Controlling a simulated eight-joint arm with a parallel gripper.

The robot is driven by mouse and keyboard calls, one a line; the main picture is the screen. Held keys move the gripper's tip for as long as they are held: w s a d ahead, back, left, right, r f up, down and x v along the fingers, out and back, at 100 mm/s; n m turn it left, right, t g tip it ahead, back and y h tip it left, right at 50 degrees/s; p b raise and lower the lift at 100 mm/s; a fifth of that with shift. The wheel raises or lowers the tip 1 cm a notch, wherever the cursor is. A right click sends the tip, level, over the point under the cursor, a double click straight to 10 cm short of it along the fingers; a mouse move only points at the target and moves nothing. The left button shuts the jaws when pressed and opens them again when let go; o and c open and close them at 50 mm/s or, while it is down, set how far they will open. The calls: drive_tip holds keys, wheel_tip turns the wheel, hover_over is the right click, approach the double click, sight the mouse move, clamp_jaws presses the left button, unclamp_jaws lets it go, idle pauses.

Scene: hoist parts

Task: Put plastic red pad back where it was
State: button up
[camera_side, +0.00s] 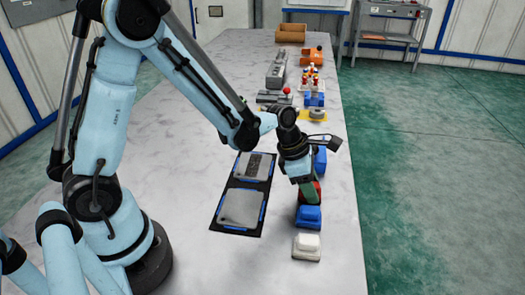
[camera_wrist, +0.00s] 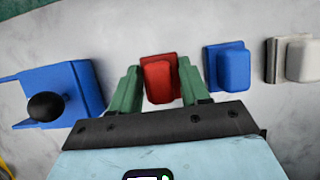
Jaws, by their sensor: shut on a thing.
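The red pad (camera_wrist: 158,78) is a small block on a wider red base. My gripper (camera_wrist: 160,82) has one green finger on each side of it and is shut on it. In the side view my gripper (camera_side: 307,190) points down in the row of parts, and only a sliver of the red pad (camera_side: 318,191) shows behind the fingers. The pad is at or close to table height; I cannot tell whether it touches the table.
A blue pad (camera_wrist: 230,68) and a white pad (camera_wrist: 299,60) stand to the right in the wrist view. A blue bracket with a black ball knob (camera_wrist: 45,106) is on the left. A black mat (camera_side: 253,183) with grey plates lies beside the row. More parts stand farther back.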

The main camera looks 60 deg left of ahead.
drive_tip(key=shift+f, duration=0.15)
drive_tip(key=o, duration=1)
drive_tip(key=v, duration=1.2)
drive_tip(key=s+a+r+m+t+y, duration=0.1)
drive_tip(key=s+m, duration=0.1)
drive_tip(key=m, duration=0.7)
drive_tip(key=s+a+m+t+y, duration=0.1)
drive_tip(key=s+m, duration=0.2)
drive_tip(key=m, duration=0.6)
drive_tip(key=s+a+r+m+t+y, duration=0.1)
drive_tip(key=s+m, duration=0.2)
drive_tip(key=m, duration=0.6)
drive_tip(key=shift+s+r+t, duration=0.1)
drive_tip(key=shift+r+t, duration=0.2)
drive_tip(key=shift+t, duration=0.1)
